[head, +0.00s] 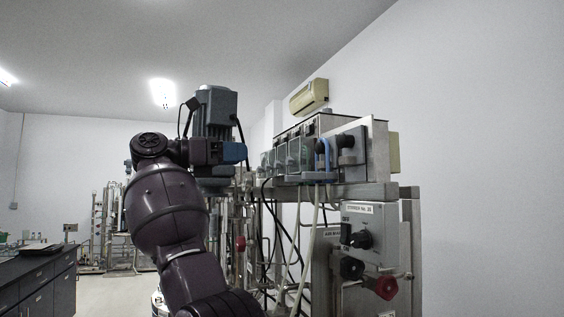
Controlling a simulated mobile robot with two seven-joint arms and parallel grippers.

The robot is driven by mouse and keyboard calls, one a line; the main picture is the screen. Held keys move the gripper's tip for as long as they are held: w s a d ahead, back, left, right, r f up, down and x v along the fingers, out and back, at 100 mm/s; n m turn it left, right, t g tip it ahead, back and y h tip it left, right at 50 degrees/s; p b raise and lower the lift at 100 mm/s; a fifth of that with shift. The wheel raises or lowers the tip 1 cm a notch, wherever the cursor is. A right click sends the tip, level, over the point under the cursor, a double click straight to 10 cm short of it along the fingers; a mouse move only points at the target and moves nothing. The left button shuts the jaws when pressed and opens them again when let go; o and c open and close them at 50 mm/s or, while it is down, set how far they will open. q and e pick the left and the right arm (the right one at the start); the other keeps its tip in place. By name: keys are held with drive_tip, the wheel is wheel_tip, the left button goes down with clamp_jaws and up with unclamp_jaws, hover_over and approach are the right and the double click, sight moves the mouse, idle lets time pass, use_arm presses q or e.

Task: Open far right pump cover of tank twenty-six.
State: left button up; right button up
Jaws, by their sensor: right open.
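A row of pumps with clear greenish covers (294,156) runs along a metal shelf right of centre, on the skid with the labelled stirrer box (359,212). The label is too small to read surely. The nearest, rightmost pump head has a blue tube loop (326,156) and dark round fittings on a grey box (346,152). I cannot tell whether its cover is open or shut. My right gripper (241,153) is open, at the end of my dark purple arm, left of the pump row and apart from it in the picture. Its fingers are hard to make out. My left gripper is not in view.
A blue-grey stirrer motor (214,112) stands behind my right arm. Hoses and cables hang below the pump shelf (340,191). A control box with black knobs and a red knob (386,287) is below. A dark bench (35,275) is far left, with open floor beside it.

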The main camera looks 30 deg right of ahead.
sight(287, 161)
drive_tip(key=shift+y, duration=0.3)
drive_tip(key=x, duration=0.7)
drive_tip(key=f+x, duration=0.1)
drive_tip(key=x, duration=0.2)
drive_tip(key=shift+s+d+p, duration=0.3)
drive_tip(key=shift+d+p, duration=0.05)
drive_tip(key=shift+p, duration=0.05)
clamp_jaws()
